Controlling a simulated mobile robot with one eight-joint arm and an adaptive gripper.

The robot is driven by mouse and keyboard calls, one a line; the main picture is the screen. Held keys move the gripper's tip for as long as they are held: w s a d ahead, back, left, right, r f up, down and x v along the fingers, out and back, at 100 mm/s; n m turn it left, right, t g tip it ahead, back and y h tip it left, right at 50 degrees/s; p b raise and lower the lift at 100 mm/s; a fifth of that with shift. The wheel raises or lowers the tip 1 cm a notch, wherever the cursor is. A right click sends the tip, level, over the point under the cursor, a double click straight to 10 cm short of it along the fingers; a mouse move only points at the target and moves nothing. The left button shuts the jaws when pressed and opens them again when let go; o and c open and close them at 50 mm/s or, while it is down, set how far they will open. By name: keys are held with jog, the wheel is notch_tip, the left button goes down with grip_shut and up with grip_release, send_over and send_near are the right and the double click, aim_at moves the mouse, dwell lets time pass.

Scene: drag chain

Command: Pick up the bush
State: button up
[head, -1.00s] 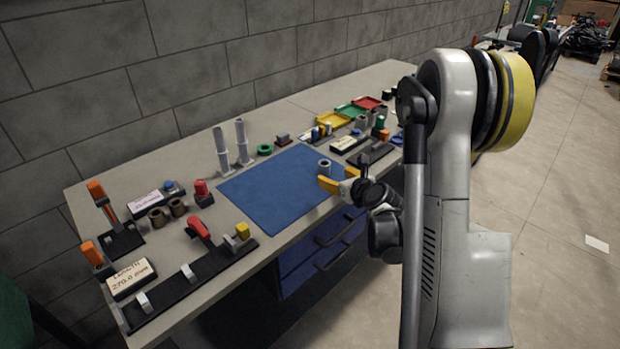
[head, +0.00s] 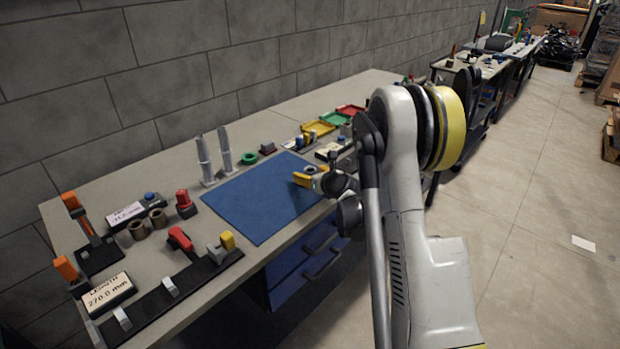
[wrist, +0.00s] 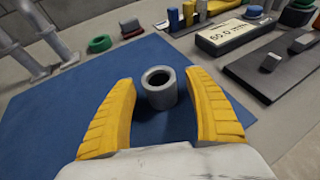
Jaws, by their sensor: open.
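A grey hollow cylindrical bush (wrist: 158,88) stands upright on the blue mat (wrist: 50,120) in the wrist view, its open bore facing up. My gripper (wrist: 160,92) is open, with one yellow finger on each side of the bush. Gaps show between the bush and both fingers, so I do not see contact. In the head view my gripper (head: 304,177) is over the right part of the blue mat (head: 255,205), and the bush (head: 310,169) shows only in part beside the yellow fingers.
Two grey posts (head: 205,160) and a green ring (head: 249,158) stand behind the mat. A display block reading 60.0 (wrist: 235,35) and a dark fixture (wrist: 275,68) lie to the right in the wrist view. The mat's left and front areas are clear.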

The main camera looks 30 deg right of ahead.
grip_shut()
jog(key=shift+r, duration=0.15)
